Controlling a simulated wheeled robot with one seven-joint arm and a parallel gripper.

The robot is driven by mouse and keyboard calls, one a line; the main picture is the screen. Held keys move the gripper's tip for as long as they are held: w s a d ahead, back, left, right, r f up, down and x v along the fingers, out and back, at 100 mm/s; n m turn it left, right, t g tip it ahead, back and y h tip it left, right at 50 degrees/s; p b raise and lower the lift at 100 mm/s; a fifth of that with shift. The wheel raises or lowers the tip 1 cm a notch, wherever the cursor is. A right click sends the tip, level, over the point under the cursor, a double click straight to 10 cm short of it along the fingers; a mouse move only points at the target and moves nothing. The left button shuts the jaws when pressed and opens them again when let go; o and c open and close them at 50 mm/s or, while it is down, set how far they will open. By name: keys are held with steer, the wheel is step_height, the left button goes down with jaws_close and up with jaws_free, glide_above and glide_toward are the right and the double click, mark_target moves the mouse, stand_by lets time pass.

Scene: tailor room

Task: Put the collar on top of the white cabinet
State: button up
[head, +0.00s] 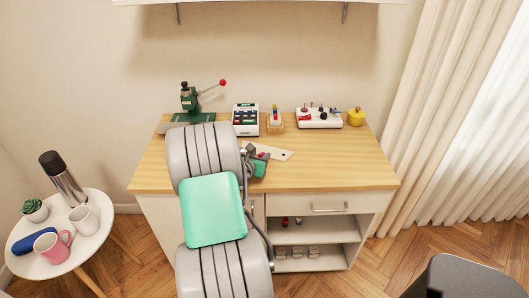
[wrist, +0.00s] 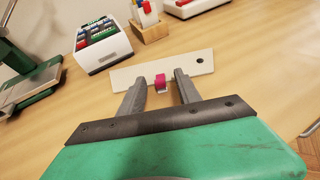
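The white cabinet (head: 347,228) has a wooden top (head: 340,168), a drawer and open shelves. No collar can be made out for certain. A small pink piece (wrist: 160,82) sits on or just in front of a flat cream strip with a dark hole (wrist: 203,61), which lies on the wooden top. The strip also shows in the head view (head: 281,154). My gripper (wrist: 164,80) is open, low over the top, with its fingers on either side of the pink piece in the wrist view. A gap shows on the right; whether the fingers touch it cannot be told.
A calculator-like device (head: 246,119), a wooden holder (head: 275,123), a white box with small items (head: 319,118), a yellow pot (head: 355,117) and a green press (head: 189,99) line the back. The right of the top is clear. A round side table (head: 93,240) stands at left.

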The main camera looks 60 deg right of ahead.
steer(key=shift+d+f, duration=0.15)
steer(key=shift+d, duration=0.2)
steer(key=shift+w+a, duration=0.1)
jaws_close()
